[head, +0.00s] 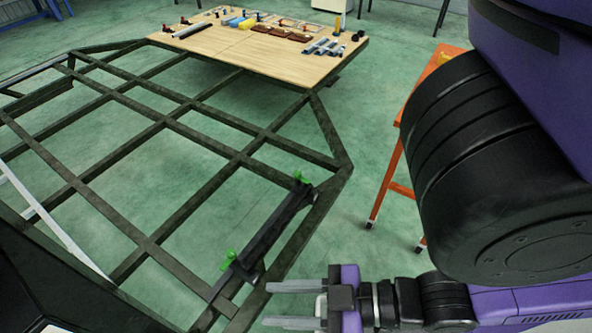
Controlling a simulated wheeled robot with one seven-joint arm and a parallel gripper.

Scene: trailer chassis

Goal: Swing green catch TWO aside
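Two green catches sit at the ends of a dark bar (265,235) on the trailer frame. The near green catch (228,257) is at the bar's lower left end, and the far green catch (300,177) is at its upper right end. I see no number on either, so I cannot tell which is TWO. My gripper (267,304) is at the bottom, pointing left. Its two grey fingers are spread apart with nothing visible between them. It appears below and right of the near catch in the picture, apart from both catches.
The dark trailer chassis (160,123) is an open lattice over a green floor. A wooden board (250,62) at the back holds several tools and parts. An orange stand (392,165) is on the right, partly hidden by my arm. A white bar (55,225) lies at left.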

